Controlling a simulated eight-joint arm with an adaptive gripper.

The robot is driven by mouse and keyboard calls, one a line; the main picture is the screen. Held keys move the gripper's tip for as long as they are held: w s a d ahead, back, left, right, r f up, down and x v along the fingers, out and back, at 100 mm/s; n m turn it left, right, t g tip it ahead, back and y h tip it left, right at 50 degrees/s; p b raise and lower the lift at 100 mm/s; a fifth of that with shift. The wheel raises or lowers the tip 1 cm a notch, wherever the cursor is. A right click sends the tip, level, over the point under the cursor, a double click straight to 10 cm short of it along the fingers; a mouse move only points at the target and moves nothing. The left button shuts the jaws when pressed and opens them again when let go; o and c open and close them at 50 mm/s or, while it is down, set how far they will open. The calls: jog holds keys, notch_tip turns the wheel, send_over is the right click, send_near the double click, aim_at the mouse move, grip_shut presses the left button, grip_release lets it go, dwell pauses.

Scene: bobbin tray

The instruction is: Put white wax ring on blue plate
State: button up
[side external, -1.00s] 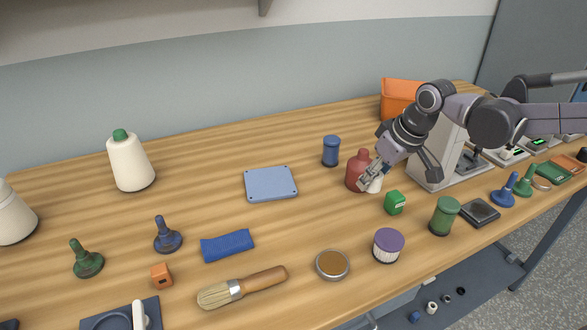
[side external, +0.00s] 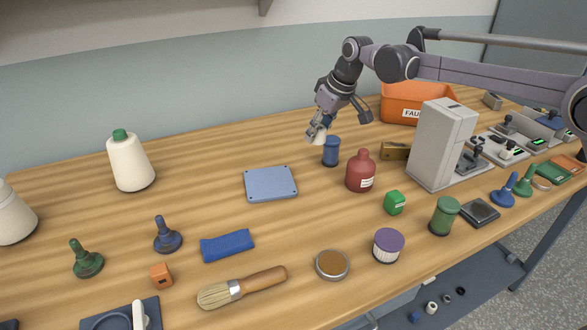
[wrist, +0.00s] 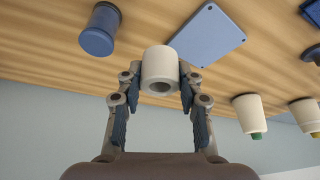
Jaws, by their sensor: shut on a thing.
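The white wax ring (wrist: 160,66) is a short white cylinder with a hole in its end. My gripper (wrist: 157,80) is shut on it, one finger on each side. In the side external view my gripper (side external: 318,133) holds the white ring (side external: 317,134) above the table, just left of the blue spool. The blue plate (side external: 270,184) lies flat on the table, to the left of and nearer than the gripper, with nothing on it. The wrist view also shows the blue plate (wrist: 208,34), apart from the ring.
The blue spool (side external: 331,151) stands close beside my gripper. A red bottle (side external: 360,172) and green cube (side external: 395,203) stand to the right. A blue cloth (side external: 227,245) lies in front of the plate. The table left of the plate is clear up to the white cone (side external: 130,165).

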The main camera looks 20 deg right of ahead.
jog(key=shift+w+a+f, duration=0.15)
jog(key=shift+w+a, duration=0.15)
jog(key=shift+w, duration=0.4)
send_over(266, 179)
jog(key=s, duration=0.2)
jog(key=f, duration=0.6)
jog(key=shift+w+d+f, duration=0.25)
jog(key=shift+d+f, duration=0.1)
jog(key=shift+f, duration=0.05)
jog(key=shift+a+f, duration=0.1)
jog(key=shift+f, duration=2)
jog(key=shift+f, duration=0.15)
jog(key=o, duration=1)
